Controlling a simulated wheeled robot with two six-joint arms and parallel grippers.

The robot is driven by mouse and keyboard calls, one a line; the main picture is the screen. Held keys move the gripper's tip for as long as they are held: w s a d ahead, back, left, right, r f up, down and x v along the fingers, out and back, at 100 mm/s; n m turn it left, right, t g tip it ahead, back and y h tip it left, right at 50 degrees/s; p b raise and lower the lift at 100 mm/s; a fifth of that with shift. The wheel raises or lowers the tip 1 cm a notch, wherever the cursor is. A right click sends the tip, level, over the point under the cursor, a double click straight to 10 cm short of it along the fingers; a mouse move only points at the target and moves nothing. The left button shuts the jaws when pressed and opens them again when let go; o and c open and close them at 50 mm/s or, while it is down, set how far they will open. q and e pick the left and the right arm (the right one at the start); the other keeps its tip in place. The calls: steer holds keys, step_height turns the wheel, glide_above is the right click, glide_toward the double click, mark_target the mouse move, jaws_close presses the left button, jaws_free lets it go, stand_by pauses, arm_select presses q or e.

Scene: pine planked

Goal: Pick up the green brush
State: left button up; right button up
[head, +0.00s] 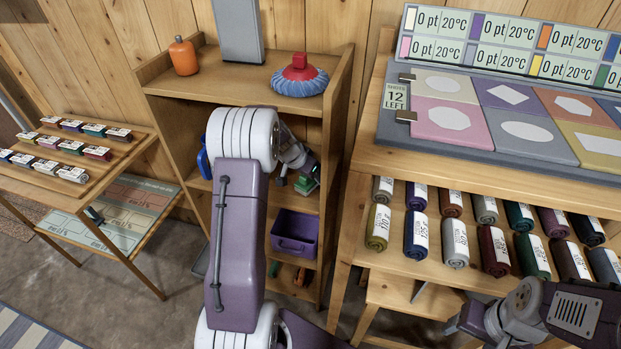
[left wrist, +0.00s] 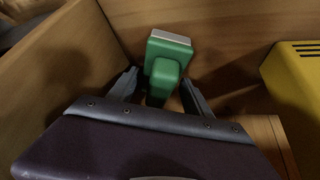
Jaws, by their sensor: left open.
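The green brush (head: 304,184) is on a shelf of the wooden shelf unit, partly hidden behind my left gripper (head: 296,178). In the left wrist view the green brush (left wrist: 170,50) has a green handle end and a pale strip along its far head. My left gripper (left wrist: 160,90) is open, with one finger on each side of the brush; I cannot tell whether either finger touches it. My right gripper (head: 465,322) is low at the right, below the rolls, and its jaws are not clear.
The wooden shelf unit (head: 168,89) has close side walls. A yellow object (left wrist: 296,72) stands to the right of the brush. A purple bin (head: 294,232) is on the shelf below. An orange bottle (head: 184,57) and a blue-and-red item (head: 300,82) stand on top.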

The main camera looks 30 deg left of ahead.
mark_target(301, 181)
arm_select(q)
steer(key=shift+s+r, duration=0.1)
steer(key=c, duration=0.4)
jaws_close()
steer(key=shift+r+p, duration=0.35)
steer(key=shift+r, duration=0.25)
steer(key=shift+s+r, duration=0.1)
steer(key=s+b, duration=0.2)
steer(key=b, duration=0.1)
steer(key=s+f+b, duration=0.1)
steer(key=shift+s+a+b, duration=0.35)
steer(key=shift+s+a, duration=0.05)
steer(key=s+b, duration=0.1)
steer(key=s, duration=0.2)
steer(key=s+a+b, duration=0.1)
steer(key=s+b, duration=0.3)
steer(key=s, duration=0.1)
steer(key=shift+s+a, duration=0.2)
steer(key=shift+s, duration=0.15)
steer(key=s+a+b, duration=0.1)
steer(key=s+b, duration=0.1)
steer(key=s, duration=0.7)
steer(key=s+a+r+b, duration=0.1)
steer(key=s+b, duration=0.2)
steer(key=s, duration=0.7)
steer(key=shift+a, duration=0.35)
